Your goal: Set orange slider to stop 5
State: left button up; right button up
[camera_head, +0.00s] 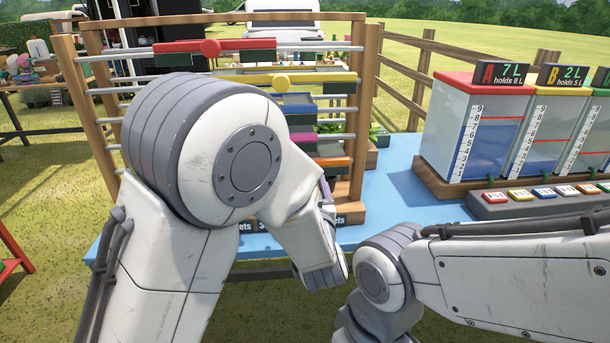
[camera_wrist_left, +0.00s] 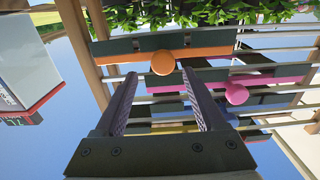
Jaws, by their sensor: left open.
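The orange slider (camera_wrist_left: 163,62) is a bar with a round orange knob on a rail of the wooden rack, near the top of the left wrist view. In the head view only the bar's right end (camera_head: 334,161) shows past my left arm. My left gripper (camera_wrist_left: 158,77) is open, its two fingers pointing at the rack, with the knob just beyond and between the fingertips. I see no clear contact. The head view hides this gripper behind my arm. My right arm shows in the head view, but its gripper does not. The stop numbers cannot be read.
The rack's other sliders are red (camera_head: 210,47), yellow (camera_head: 282,82), blue (camera_head: 295,98) and magenta; the magenta knob (camera_wrist_left: 236,94) lies close to my left fingers. Water tanks (camera_head: 487,125) and a button panel (camera_head: 530,200) stand right on the blue table (camera_head: 400,200).

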pick_arm(q)
jog(key=shift+s+d, duration=0.2)
jog(key=shift+s, duration=0.95)
jog(key=shift+s+d, duration=0.15)
jog(key=shift+s, duration=1)
